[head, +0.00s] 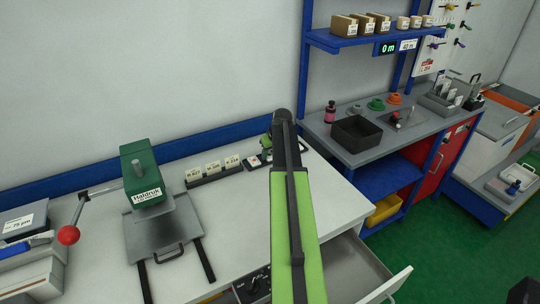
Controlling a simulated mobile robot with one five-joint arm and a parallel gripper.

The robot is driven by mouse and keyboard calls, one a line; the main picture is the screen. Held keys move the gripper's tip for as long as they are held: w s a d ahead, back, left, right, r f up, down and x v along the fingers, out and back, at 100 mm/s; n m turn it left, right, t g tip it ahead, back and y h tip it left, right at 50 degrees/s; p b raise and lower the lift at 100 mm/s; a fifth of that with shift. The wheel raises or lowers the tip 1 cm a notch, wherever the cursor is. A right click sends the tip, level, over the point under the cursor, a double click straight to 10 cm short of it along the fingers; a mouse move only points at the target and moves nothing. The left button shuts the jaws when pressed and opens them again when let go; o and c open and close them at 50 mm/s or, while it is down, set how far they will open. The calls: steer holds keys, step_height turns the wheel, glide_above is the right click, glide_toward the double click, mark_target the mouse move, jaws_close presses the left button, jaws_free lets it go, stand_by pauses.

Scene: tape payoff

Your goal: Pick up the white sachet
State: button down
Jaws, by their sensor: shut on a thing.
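My arm rises through the middle of the head view and covers much of the spot where it works. My gripper (264,149) shows only in part, left of the arm, low over a small dark tray on the white bench. It is shut on a small white thing (254,161), which looks like the white sachet. The fingertips and most of the sachet are too small or hidden to make out. I cannot tell whether the sachet is clear of the tray.
A dark rack (215,174) with several labelled white cards stands left of the gripper. A green lever press (142,175) with a red knob stands further left. A drawer (355,270) is open at the bench front. A grey bench (345,150) with a black bin (356,132) stands right.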

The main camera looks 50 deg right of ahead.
mark_target(270, 156)
step_height(270, 156, up, 5)
steer(key=p, duration=0.4)
steer(key=shift+p, duration=0.3)
steer(key=s+d+r+p, duration=0.4)
steer(key=s+r+p, duration=0.2)
steer(key=s, duration=0.4)
steer(key=shift+s+d, duration=0.2)
steer(key=shift+s, duration=0.2)
steer(key=shift+d, duration=0.1)
